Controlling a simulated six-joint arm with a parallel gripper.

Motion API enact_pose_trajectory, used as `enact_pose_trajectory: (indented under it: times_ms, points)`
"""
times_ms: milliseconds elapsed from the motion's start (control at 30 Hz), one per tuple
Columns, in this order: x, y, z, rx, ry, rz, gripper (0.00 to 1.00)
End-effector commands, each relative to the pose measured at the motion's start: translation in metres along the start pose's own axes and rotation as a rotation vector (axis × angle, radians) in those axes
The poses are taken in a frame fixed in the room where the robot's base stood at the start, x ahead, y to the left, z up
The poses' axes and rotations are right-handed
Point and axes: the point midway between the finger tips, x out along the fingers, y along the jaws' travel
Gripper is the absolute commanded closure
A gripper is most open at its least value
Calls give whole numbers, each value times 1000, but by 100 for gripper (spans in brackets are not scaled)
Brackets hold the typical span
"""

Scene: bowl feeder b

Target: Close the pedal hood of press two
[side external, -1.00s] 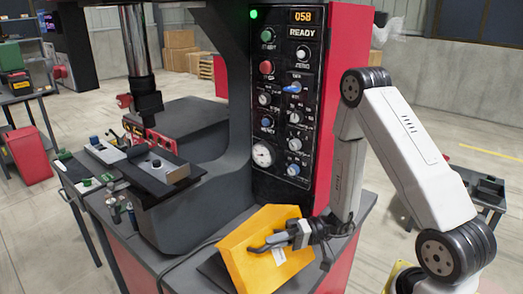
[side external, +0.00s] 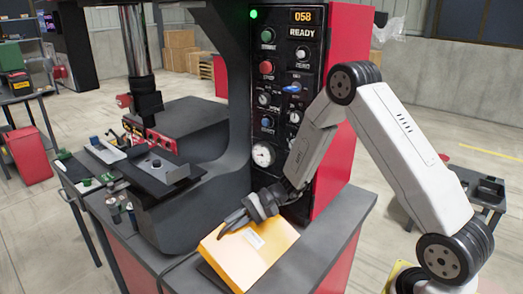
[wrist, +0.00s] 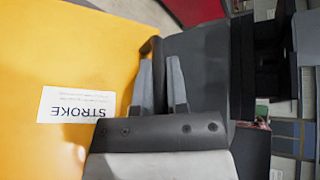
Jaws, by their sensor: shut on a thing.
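The yellow pedal hood (side external: 262,256) sits on the grey bench top at the foot of the press's control panel. It lies at a low tilt, and the pedal beneath it is hidden. A white label reading STROKE (wrist: 75,105) is on its face. A dark handle (side external: 229,226) runs along the hood's upper left edge. My gripper (side external: 250,211) is at that edge, its fingers shut on the handle. In the wrist view my gripper (wrist: 160,75) has the dark handle between its two grey fingers, with the yellow face on the left.
The control panel (side external: 281,95) with knobs, a gauge and a READY display stands right behind the hood. The press ram (side external: 147,103) and a die plate (side external: 155,168) are to the left. The bench top (side external: 330,235) right of the hood is clear.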

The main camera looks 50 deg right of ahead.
Motion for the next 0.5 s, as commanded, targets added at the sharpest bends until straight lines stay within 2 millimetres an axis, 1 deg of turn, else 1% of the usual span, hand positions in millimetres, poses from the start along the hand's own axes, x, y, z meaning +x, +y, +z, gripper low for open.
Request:
enact_pose_trajectory:
  times_ms: [233,500]
  points:
    - [18,-2,-28,134,-25,87,100]
    - [36,2,-55,281,-47,178,100]
